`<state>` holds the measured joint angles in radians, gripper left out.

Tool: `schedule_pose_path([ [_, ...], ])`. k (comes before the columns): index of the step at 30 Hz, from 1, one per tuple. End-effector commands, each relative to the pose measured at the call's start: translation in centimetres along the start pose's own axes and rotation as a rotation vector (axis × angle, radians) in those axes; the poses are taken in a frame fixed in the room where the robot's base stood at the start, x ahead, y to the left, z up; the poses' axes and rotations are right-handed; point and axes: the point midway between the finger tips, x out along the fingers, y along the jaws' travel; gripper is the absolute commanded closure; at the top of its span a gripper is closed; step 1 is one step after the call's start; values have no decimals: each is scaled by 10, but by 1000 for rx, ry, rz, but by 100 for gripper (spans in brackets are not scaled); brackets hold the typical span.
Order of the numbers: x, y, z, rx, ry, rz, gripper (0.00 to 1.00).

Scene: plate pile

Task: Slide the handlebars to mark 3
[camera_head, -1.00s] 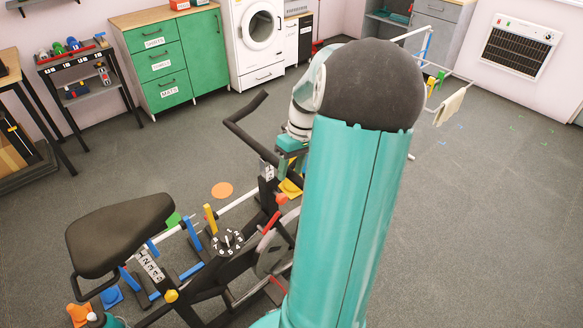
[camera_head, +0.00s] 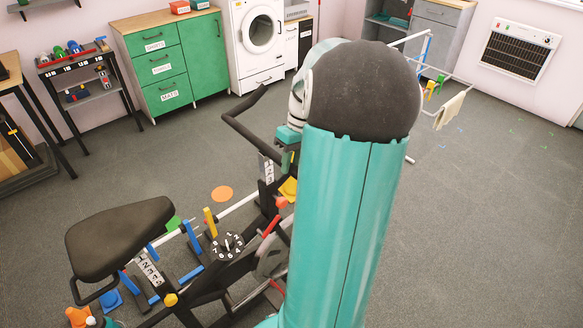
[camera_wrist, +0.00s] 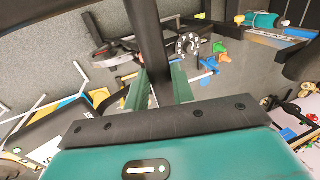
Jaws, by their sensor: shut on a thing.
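The black handlebars (camera_head: 228,118) stand at the front of an exercise bike, left of my arm in the head view. A pale number scale (camera_head: 268,171) with marks 1, 2 and 3 is on the black post just below them. The handlebars' exact mark is too small to tell. My gripper (camera_head: 290,150) is by the handlebars' stem, partly hidden behind my arm. In the wrist view, my gripper's green fingers (camera_wrist: 158,88) are shut on a black bar of the handlebars (camera_wrist: 148,35). My arm hides the right part of the handlebars.
The bike's black seat (camera_head: 120,235) and a numbered dial (camera_head: 228,246) are lower left. A green cabinet (camera_head: 170,60), a washing machine (camera_head: 257,40) and a drying rack (camera_head: 425,60) stand behind. The grey floor at right is clear.

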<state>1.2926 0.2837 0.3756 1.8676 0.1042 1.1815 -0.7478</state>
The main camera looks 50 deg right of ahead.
Motion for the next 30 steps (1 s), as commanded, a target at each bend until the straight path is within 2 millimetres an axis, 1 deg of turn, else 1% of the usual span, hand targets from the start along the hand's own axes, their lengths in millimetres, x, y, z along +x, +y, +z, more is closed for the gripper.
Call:
schedule_pose_path([
  [4,0,0,0,1,2,0,100],
  [5,0,0,0,0,2,0,74],
  [6,0,0,0,0,2,0,66],
  [8,0,0,0,0,1,0,54],
  [16,0,0,0,0,1,0,54],
  [20,-6,1,-1,0,2,2,54],
  [23,-20,1,-1,0,3,3,54],
  [26,-39,0,-1,-2,3,3,54],
  [30,-71,1,-1,-1,4,4,54],
])
